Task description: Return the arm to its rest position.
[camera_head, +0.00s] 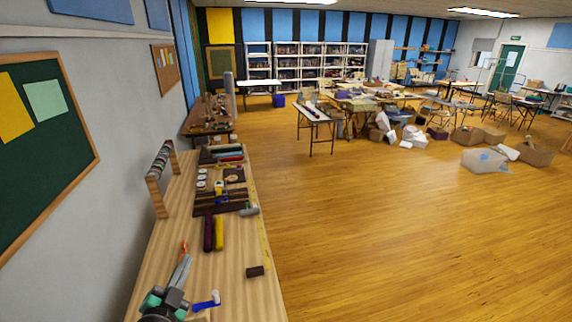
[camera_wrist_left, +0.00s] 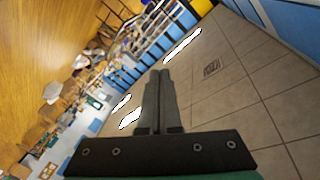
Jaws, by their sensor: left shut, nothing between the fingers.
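My left gripper (camera_head: 187,259) is at the near end of the wooden workbench (camera_head: 172,235), seen low in the head view. Its two grey fingers lie together, shut, with nothing between them. In the left wrist view the shut fingers (camera_wrist_left: 158,76) point up the picture, with the room tilted behind them and ceiling tiles at right. My right gripper does not show in either view.
A blue tool with a whitish end (camera_head: 207,301) lies right of my gripper. A small dark brown block (camera_head: 255,271) lies near the bench's right edge. Dark red (camera_head: 208,230) and yellow (camera_head: 218,232) items lie farther back. Open floor (camera_head: 380,240) is at right.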

